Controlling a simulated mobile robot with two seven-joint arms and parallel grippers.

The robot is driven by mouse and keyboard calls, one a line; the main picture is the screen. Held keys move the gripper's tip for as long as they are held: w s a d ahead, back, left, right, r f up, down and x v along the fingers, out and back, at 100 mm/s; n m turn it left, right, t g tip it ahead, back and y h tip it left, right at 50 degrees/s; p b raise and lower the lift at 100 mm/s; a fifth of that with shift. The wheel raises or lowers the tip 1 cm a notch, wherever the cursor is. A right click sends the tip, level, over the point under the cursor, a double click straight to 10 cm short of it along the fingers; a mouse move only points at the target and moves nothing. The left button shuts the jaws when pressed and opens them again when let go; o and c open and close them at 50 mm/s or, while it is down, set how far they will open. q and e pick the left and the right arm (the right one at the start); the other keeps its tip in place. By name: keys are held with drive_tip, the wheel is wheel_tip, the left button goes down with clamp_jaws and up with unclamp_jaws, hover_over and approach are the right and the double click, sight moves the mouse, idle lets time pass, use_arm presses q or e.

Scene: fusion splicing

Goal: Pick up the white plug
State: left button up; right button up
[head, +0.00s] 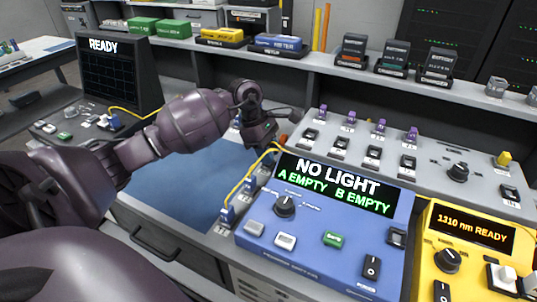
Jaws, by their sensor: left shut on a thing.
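My left gripper (272,140) reaches in from the left over the blue mat (185,185), just behind the blue power meter (325,225). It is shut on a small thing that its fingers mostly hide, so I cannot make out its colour. A yellow cable (248,172) runs from close to the fingertips down to small blue-and-white connectors (229,214) at the meter's left side. My right gripper is out of view.
The meter's screen reads NO LIGHT, A EMPTY, B EMPTY. A grey panel (425,150) with several switches and purple-topped parts lies behind it. A black screen unit (118,75) reading READY stands at back left. The shelf behind holds several boxes. Part of the mat is clear.

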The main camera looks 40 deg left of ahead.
use_arm(q)
wheel_tip(320, 180, up, 19)
drive_tip(key=p, duration=0.2)
drive_tip(key=shift+r, duration=0.1)
